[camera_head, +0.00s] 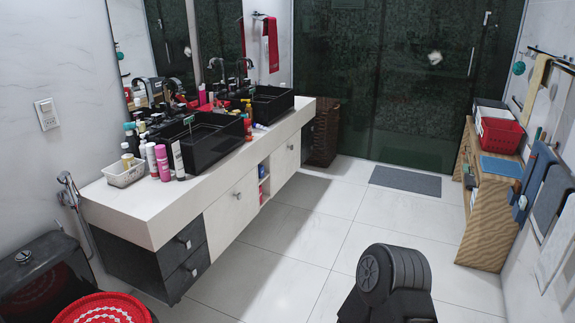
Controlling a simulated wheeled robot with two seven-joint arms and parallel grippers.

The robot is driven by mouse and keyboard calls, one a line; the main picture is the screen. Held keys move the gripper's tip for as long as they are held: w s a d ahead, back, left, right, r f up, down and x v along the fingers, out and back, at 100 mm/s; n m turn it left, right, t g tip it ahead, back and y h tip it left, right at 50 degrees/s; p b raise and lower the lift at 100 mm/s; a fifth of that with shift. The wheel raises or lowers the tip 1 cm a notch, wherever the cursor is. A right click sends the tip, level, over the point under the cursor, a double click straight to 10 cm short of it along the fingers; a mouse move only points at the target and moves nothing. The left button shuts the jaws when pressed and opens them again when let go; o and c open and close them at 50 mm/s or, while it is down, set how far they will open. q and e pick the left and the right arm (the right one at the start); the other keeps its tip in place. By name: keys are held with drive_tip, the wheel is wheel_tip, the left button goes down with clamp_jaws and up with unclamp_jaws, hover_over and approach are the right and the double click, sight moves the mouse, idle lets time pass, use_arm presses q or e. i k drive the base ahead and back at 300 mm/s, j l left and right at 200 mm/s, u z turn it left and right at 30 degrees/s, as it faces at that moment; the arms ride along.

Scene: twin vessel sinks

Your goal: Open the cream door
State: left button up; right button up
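A cream door (228,214) with a small knob is on the front of the long vanity, below the near black sink. It looks shut, flush with the cabinet front. A second cream door (284,160), also with a small knob, is farther along, below the far sink, and looks shut too. The single view does not tell which of the two is meant. Neither of my grippers is in view. A dark rounded link at the bottom, right of centre, looks like part of my own arm.
Dark drawers (182,262) are at the vanity's near end. Open shelves (264,182) separate the cream doors. Bottles crowd the countertop (135,205). A black toilet (40,270) is at lower left, a wooden cabinet (487,222) at right. The tiled floor (300,235) between is clear.

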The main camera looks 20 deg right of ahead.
sight(285, 161)
drive_tip(key=i+l+z, duration=0.6)
drive_tip(key=i, duration=0.15)
drive_tip(key=i+l+z, duration=0.35)
drive_tip(key=i, duration=0.45)
drive_tip(key=i+z, duration=0.3)
drive_tip(key=i, duration=0.55)
drive_tip(key=i+l, duration=0.1)
drive_tip(key=i, duration=2.25)
drive_tip(key=i+u, duration=0.45)
drive_tip(key=i+l+u, duration=0.25)
drive_tip(key=i+u, duration=0.15)
drive_tip(key=i+l+u, duration=1)
drive_tip(key=l, duration=0.15)
drive_tip(key=i+l+u, duration=0.15)
drive_tip(key=l, duration=0.2)
drive_tip(key=l+u, duration=0.2)
drive_tip(key=l, duration=0.1)
